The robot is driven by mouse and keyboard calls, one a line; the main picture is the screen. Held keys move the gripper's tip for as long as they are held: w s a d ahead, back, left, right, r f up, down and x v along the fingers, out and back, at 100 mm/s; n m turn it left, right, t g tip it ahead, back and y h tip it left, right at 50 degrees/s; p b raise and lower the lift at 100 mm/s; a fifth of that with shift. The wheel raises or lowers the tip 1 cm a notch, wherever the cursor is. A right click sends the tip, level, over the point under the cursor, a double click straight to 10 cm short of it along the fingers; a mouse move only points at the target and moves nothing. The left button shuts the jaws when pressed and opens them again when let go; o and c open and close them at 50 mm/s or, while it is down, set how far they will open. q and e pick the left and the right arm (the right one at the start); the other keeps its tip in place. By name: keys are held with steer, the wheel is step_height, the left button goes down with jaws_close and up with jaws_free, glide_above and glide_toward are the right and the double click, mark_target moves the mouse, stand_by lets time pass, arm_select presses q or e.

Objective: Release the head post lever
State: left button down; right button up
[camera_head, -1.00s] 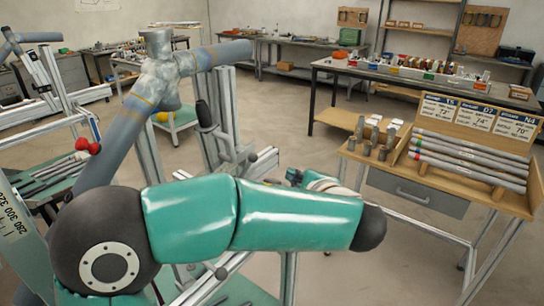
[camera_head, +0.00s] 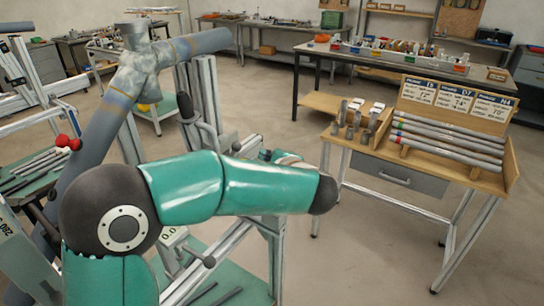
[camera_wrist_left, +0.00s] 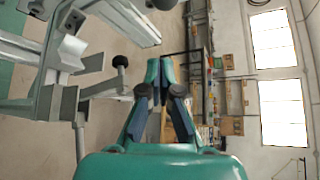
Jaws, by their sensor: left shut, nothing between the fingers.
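A jig post (camera_head: 206,95) stands behind my left arm in the head view. A lever with a black grip (camera_head: 187,106) is beside it, and a small black knob (camera_head: 236,147) is lower right. I cannot tell for sure which is the head post lever. The left wrist view shows a black-knobbed lever (camera_wrist_left: 121,62) on a grey jig part, left of my left gripper (camera_wrist_left: 165,64) and apart from it. That gripper is shut and empty. In the head view it is mostly hidden behind my teal forearm. My right gripper is not in view.
A large grey frame tube with lugs (camera_head: 138,75) crosses the left foreground. A red knob (camera_head: 66,142) is at the left. A wooden bench (camera_head: 345,143) with a tube rack (camera_head: 450,140) stands at the right, with open floor (camera_head: 370,245) in front.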

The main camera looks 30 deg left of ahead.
arm_select(q)
steer(key=a, duration=0.1)
steer(key=a+p, duration=0.1)
steer(key=a, duration=0.1)
steer(key=s+a+p, duration=0.1)
steer(key=shift+a+r, duration=0.15)
steer(key=shift+r, duration=0.25)
steer(key=b, duration=0.3)
steer(key=s+r+n+t+b, duration=0.1)
steer(key=b, duration=0.3)
steer(key=shift+s+a+r, duration=0.15)
steer(key=shift+s+a, duration=0.05)
steer(key=shift+s, duration=0.1)
